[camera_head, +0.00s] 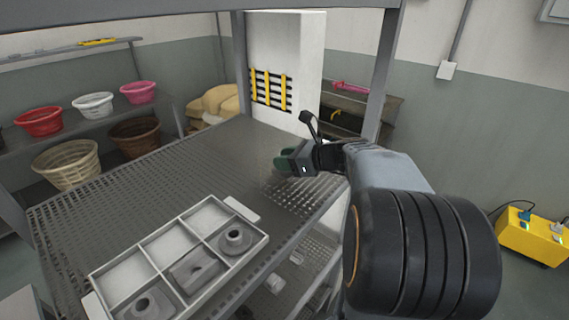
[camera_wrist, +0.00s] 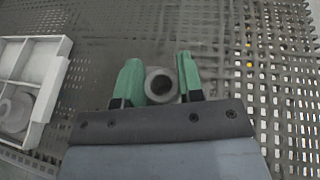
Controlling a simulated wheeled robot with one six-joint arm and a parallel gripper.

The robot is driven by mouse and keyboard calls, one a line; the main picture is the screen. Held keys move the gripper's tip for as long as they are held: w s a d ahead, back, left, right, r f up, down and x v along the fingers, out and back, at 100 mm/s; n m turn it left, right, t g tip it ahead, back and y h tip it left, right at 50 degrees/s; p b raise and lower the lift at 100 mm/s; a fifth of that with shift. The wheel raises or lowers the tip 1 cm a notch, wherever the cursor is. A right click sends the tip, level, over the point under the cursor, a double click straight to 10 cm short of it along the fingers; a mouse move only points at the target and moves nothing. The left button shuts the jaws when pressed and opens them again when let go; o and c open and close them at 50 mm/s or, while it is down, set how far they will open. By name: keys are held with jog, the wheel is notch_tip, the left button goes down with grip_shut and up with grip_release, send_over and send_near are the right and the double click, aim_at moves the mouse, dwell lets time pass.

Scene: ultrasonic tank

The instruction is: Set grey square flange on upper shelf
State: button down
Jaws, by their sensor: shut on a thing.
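My gripper (camera_head: 284,160) is over the right part of the perforated upper shelf (camera_head: 130,185). In the wrist view its green fingers (camera_wrist: 160,82) are closed on the sides of a grey flange (camera_wrist: 161,86). Only the flange's round collar and dark bore show, facing the camera. Its base is hidden, so I cannot make out its square shape. In the head view the flange is hidden by the gripper. I cannot tell whether it touches the shelf.
A white divided tray (camera_head: 165,232) lies at the shelf's front edge, with grey parts (camera_head: 236,239) in several compartments. It also shows at the wrist view's left (camera_wrist: 50,72). Shelf posts (camera_head: 382,75) stand behind. The shelf's middle and back left are bare.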

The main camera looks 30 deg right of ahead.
jog(key=shift+f, duration=0.8)
jog(key=shift+f, duration=0.1)
jog(key=shift+f, duration=0.1)
jog(key=c, duration=0.7)
grip_release()
jog(key=shift+s, duration=0.1)
jog(key=shift+c, duration=0.2)
jog(key=shift+r, duration=0.25)
jog(key=b+v, duration=0.1)
jog(key=v, duration=1.1)
jog(key=shift+a, duration=0.1)
